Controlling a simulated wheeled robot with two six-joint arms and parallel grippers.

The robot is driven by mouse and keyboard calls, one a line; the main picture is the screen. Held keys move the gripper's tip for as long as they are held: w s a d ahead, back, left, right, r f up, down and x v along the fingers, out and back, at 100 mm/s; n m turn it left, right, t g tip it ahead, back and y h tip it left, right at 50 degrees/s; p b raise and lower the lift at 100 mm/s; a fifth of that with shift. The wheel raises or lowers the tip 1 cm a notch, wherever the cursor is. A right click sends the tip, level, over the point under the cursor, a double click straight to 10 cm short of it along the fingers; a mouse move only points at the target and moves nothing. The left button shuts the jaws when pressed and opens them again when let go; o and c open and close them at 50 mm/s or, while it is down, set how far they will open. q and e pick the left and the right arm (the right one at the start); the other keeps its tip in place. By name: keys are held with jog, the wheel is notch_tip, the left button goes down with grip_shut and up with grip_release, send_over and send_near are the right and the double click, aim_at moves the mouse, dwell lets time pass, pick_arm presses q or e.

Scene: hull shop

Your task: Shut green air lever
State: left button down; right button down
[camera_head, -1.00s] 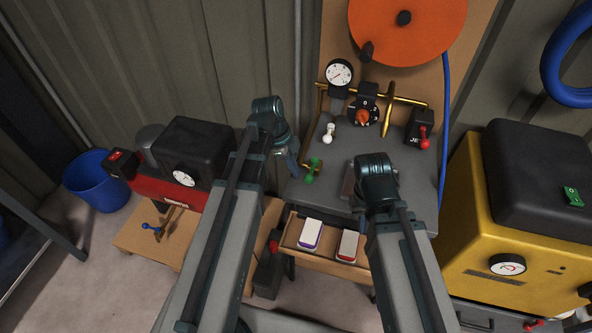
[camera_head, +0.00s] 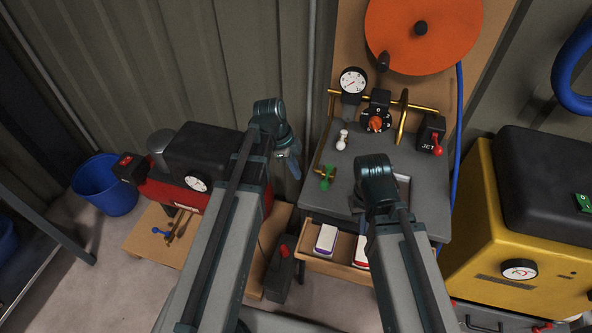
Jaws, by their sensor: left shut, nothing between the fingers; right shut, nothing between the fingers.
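The green air lever (camera_head: 327,177) is a small green handle at the left front edge of the grey bench, at the lower end of a brass pipe (camera_head: 321,150). Its exact angle is too small to tell. My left gripper (camera_head: 291,170) is shut and empty, pointing down just left of the bench, with a gap between it and the green lever. My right arm's wrist hangs over the bench front, right of the lever. It hides the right gripper's fingers.
A white-handled lever (camera_head: 342,140), a gauge (camera_head: 353,81), an orange-knobbed dial (camera_head: 376,123) and a red JET lever (camera_head: 436,146) stand behind. A drawer (camera_head: 345,262) sticks out below. A red compressor (camera_head: 172,193) is left, a yellow machine (camera_head: 480,230) right.

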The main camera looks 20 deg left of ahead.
pick_arm(q)
jog(key=p+v, duration=0.8)
jog(key=v, duration=0.1)
jog(key=shift+s+f, duration=0.1)
jog(key=s+d+n+y, duration=0.4)
jog(key=s+d+n, duration=0.8)
jog(key=n, duration=0.1)
jog(key=shift+s+f+n+y, duration=0.3)
jog(key=shift+s+f+y, duration=0.05)
jog(key=shift+f+y, duration=0.05)
jog(key=shift+d, duration=0.2)
